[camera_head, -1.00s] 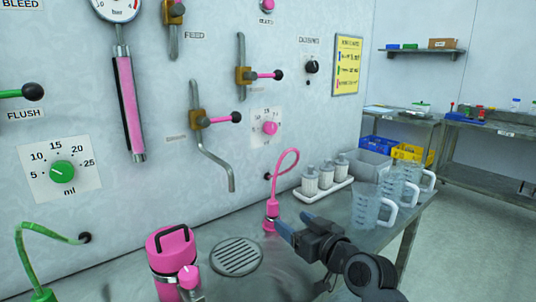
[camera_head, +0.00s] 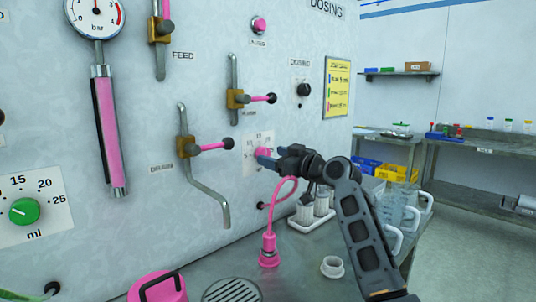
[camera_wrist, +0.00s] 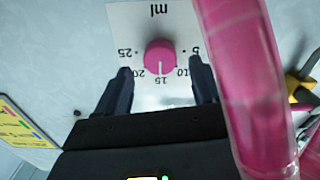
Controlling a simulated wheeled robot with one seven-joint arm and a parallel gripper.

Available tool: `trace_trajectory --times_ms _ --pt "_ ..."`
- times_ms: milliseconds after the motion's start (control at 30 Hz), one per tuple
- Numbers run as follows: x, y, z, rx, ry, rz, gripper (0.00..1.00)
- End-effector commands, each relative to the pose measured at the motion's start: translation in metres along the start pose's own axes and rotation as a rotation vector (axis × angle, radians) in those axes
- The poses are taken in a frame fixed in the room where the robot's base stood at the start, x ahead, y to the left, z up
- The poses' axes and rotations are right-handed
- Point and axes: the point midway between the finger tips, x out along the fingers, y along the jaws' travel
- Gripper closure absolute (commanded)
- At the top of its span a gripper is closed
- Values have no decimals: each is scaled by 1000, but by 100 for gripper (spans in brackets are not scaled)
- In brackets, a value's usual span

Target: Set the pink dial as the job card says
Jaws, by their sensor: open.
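The pink dial (camera_head: 262,152) sits on a white ml scale plate on the wall. In the wrist view the dial (camera_wrist: 160,56) appears upside down, with its pale mark pointing toward 15. My gripper (camera_head: 268,158) is open in front of the dial. In the wrist view my gripper (camera_wrist: 162,82) has one finger on each side of the dial, with gaps between fingers and knob. The yellow job card (camera_head: 337,88) hangs to the right on the wall; its writing is too small to read. Its edge (camera_wrist: 25,125) shows in the wrist view.
A pink hose loop (camera_head: 285,190) rises just below my gripper and crosses the wrist view (camera_wrist: 240,90). The pink-handled drain valve (camera_head: 187,148) is left of the dial. A green dial (camera_head: 24,211) is far left. Jugs (camera_head: 408,205) stand on the bench right.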

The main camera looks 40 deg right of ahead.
Motion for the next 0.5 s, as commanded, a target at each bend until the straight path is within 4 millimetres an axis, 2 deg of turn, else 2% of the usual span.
trace_trajectory --times_ms 200,500 --pt "24 0 0 0 -1 -1 30" --pt "30 -1 0 0 0 0 30"
